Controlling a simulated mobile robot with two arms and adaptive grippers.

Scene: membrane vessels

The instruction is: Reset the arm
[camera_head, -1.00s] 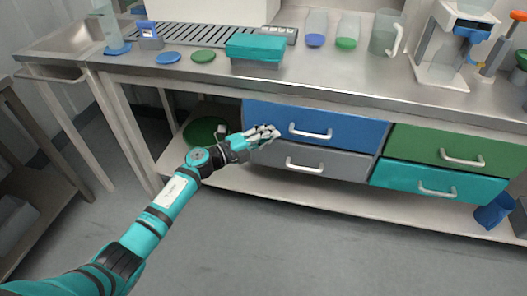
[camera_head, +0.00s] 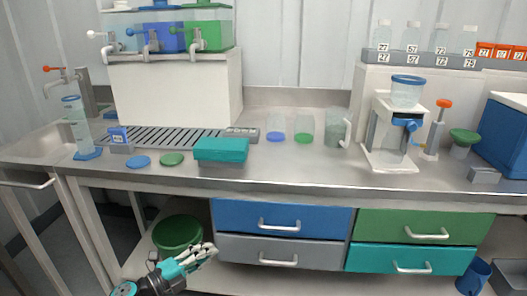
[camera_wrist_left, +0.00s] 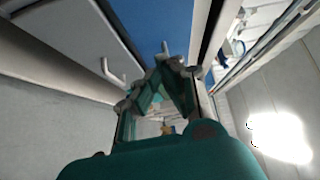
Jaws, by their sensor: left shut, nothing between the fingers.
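My left gripper (camera_head: 203,252) is in the lower left of the head view, in front of the grey drawer's left end and below the worktop. It is shut and empty. In the left wrist view its fingers (camera_wrist_left: 170,65) come together, with the blue drawer front and a handle beyond them. Whether it touches the drawer front cannot be told. My left arm comes in from the bottom edge of the head view. My right gripper is not in view.
The blue drawer (camera_head: 235,214), grey drawer (camera_head: 235,248), green drawer (camera_head: 385,225) and teal drawer (camera_head: 365,257) look shut. The worktop (camera_head: 300,172) above carries a teal box (camera_head: 221,149), bottles and a jug (camera_head: 337,128). A green round container (camera_head: 178,232) stands on the lower shelf.

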